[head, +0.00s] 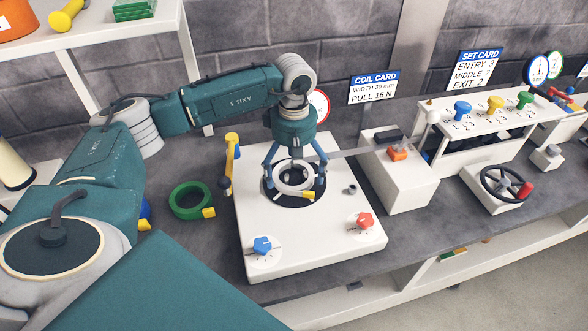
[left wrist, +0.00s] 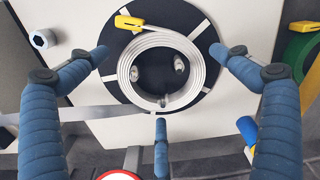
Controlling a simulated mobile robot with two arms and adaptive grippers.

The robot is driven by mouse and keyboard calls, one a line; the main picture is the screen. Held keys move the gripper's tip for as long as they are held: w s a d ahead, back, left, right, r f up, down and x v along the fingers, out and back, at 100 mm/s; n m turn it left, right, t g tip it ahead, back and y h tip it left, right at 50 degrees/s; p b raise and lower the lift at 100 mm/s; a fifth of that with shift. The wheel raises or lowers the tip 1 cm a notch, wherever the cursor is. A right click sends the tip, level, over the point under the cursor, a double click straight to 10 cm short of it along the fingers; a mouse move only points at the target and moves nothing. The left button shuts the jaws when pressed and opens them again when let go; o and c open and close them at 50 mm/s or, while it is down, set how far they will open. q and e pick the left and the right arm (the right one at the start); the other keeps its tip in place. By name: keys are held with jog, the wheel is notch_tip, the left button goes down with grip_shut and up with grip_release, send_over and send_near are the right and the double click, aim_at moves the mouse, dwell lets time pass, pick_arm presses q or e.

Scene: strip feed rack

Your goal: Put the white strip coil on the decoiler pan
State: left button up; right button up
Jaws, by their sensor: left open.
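The white strip coil (head: 311,178) lies over the black decoiler pan (head: 293,204) on top of the white decoiler housing. In the left wrist view the white coil (left wrist: 204,72) has a yellow clip on its rim, and small metal posts show inside its ring. The dark pan (left wrist: 112,66) spreads out beneath it. My left gripper (head: 297,183) points down over the coil, its blue fingers spread open around it. In the left wrist view the fingertips (left wrist: 165,78) stand apart from the coil's rim. My right gripper is not in view.
A green coil (head: 177,203) lies on the bench left of the housing. A yellow-topped arm (head: 232,160) stands at the housing's left edge. Blue (head: 263,246) and red (head: 365,221) knobs sit at its front. A grey strip (head: 345,152) runs toward a white box (head: 405,185) at right.

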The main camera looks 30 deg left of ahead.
aim_at(294, 179)
pick_arm(q)
jog(key=shift+r+b, duration=0.4)
jog(key=shift+r, duration=0.15)
notch_tip(294, 179, up, 11)
jog(key=b, duration=0.2)
jog(key=shift+f, duration=0.1)
